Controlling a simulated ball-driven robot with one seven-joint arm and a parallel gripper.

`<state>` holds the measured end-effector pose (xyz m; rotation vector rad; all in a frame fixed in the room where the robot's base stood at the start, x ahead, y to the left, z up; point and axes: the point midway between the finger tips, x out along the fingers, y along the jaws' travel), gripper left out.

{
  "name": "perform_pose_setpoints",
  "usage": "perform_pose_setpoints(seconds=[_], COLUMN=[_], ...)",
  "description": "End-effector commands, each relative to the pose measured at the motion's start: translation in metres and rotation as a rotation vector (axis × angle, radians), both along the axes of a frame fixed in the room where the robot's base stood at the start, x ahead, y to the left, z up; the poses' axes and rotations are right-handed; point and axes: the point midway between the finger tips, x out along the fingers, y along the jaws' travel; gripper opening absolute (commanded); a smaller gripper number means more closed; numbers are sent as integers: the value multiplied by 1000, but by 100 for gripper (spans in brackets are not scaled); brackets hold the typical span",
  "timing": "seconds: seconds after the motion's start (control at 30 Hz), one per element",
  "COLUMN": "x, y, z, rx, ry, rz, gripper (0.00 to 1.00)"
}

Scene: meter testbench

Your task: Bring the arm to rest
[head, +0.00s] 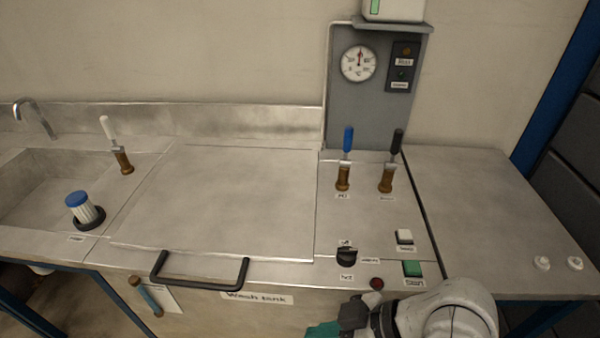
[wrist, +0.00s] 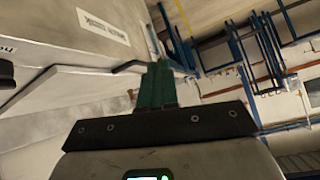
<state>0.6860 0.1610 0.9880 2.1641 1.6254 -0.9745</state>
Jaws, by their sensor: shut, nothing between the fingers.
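My gripper (wrist: 160,72) shows in the wrist view with its two green fingers pressed together and nothing between them. In the head view my arm is at the bottom right, in front of the bench, and the green fingertips (head: 322,329) show at the bottom edge. The gripper is apart from the bench front and holds nothing. The wrist view is strongly tilted, with the labelled wash tank front (wrist: 100,25) at the upper left.
The wash tank handle (head: 200,280) juts out left of my arm. A black knob (head: 346,257), a green button (head: 412,268) and a red lamp (head: 376,283) lie close by. Blue, black and white levers stand behind. The right bench top (head: 480,200) is mostly clear.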

Motion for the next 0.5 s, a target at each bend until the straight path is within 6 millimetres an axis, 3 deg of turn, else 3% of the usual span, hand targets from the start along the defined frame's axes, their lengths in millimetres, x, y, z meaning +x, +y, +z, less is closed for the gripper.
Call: perform_pose_setpoints(seconds=[0.27, 0.37, 0.5], x=[-18, -37, -83], y=[-66, -103, -166], z=[-67, -98, -141], rx=[-146, -232, -388], ry=[200, 296, 437], rz=[-324, -497, -781], gripper=[0, 0, 0])
